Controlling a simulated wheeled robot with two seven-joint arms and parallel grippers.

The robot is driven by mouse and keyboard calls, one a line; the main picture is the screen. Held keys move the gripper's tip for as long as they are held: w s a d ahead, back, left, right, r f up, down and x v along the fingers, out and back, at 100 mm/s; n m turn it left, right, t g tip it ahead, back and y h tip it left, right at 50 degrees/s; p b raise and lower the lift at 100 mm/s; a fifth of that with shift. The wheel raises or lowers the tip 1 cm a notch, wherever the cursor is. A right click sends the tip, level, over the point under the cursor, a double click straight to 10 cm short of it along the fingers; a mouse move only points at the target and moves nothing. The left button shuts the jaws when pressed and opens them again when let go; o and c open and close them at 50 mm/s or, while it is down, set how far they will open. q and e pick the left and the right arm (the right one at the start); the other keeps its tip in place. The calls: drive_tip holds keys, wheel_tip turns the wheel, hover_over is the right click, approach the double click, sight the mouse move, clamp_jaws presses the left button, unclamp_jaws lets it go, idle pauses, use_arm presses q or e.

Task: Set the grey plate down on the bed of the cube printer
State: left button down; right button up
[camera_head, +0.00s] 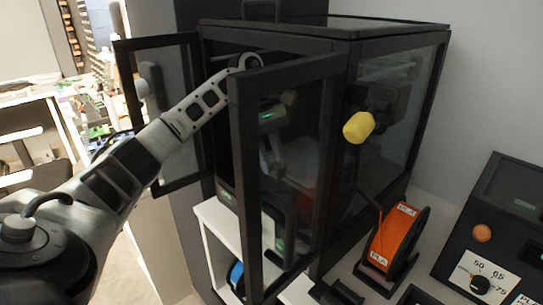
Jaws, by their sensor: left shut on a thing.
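The cube printer (395,130) is a black-framed enclosure with glass sides; its two front doors stand open. My left arm reaches in from the left, between the open doors. My left gripper (275,158) shows dimly through the glass of the nearer door, inside the printer's front. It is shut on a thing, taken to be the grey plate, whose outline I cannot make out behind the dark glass. The printer's bed is also too dark and hidden to make out. My right gripper is not in view.
The left door (165,120) and the near door's thick frame (245,190) flank my arm closely. An orange PLA spool (398,238) stands right of the printer, below a yellow knob-like thing (358,127). A black control box (500,225) stands at far right.

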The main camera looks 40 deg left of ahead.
use_arm(q)
drive_tip(key=shift+f, duration=0.45)
drive_tip(key=c, duration=1.1)
unclamp_jaws()
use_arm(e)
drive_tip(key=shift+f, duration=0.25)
use_arm(q)
drive_tip(key=shift+o, duration=0.2)
drive_tip(key=shift+r+p, duration=0.6)
drive_tip(key=shift+r, duration=1.1)
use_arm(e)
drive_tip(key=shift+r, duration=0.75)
use_arm(q)
drive_tip(key=shift+a, duration=0.1)
